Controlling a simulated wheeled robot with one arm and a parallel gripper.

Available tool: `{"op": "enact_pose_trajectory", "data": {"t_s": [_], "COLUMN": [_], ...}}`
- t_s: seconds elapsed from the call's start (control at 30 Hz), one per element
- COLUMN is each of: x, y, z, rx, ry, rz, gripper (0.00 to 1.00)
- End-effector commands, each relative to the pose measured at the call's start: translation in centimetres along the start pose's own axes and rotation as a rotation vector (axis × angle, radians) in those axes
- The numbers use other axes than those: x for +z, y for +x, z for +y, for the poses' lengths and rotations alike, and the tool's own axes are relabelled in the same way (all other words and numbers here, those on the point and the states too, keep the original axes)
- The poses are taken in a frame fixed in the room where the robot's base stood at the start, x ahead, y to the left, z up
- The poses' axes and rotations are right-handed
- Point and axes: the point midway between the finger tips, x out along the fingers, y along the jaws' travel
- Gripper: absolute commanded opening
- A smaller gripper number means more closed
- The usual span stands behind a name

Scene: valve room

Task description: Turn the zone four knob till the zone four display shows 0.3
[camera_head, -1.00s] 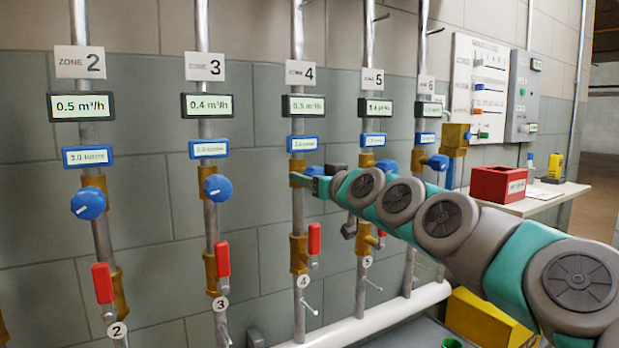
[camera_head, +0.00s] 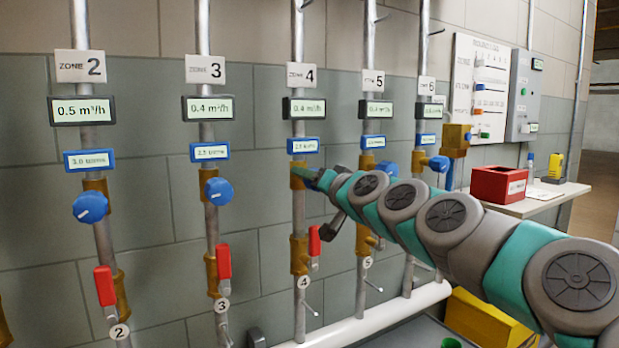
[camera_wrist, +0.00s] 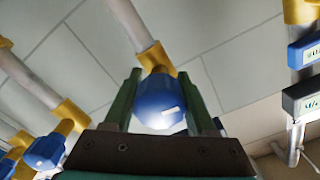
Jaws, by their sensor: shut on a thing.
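The zone four display (camera_head: 304,108) is a black-framed box under the ZONE 4 sign (camera_head: 301,75) and appears to read 0.4 m³/h. A smaller blue-framed display (camera_head: 303,146) sits below it; its digits are too small to read surely. The blue zone four knob (camera_wrist: 160,103) shows in the wrist view between the two green fingers of my gripper (camera_wrist: 160,82), with a pale mark on its face. My gripper (camera_head: 316,180) is shut on this knob. In the head view the knob is mostly hidden by my gripper.
Zone 3's knob (camera_head: 218,191) is to the left; zone 5's knob (camera_head: 386,169) is close on the right, partly behind my arm. A red-handled valve (camera_head: 314,241) is below on the zone four pipe. A red box (camera_head: 499,184) stands on the right shelf.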

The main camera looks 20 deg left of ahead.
Motion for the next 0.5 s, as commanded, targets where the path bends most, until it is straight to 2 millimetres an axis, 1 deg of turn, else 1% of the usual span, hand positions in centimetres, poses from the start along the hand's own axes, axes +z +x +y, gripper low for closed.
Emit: {"op": "enact_pose_trajectory", "data": {"t_s": [0.2, 0.5], "x": [0.03, 0.09], "y": [0.01, 0.02], "z": [-0.04, -0.02], "rx": [0.000, 0.000], "ry": [0.097, 0.145], "rz": [-0.001, -0.002], "gripper": [0.01, 0.01]}}
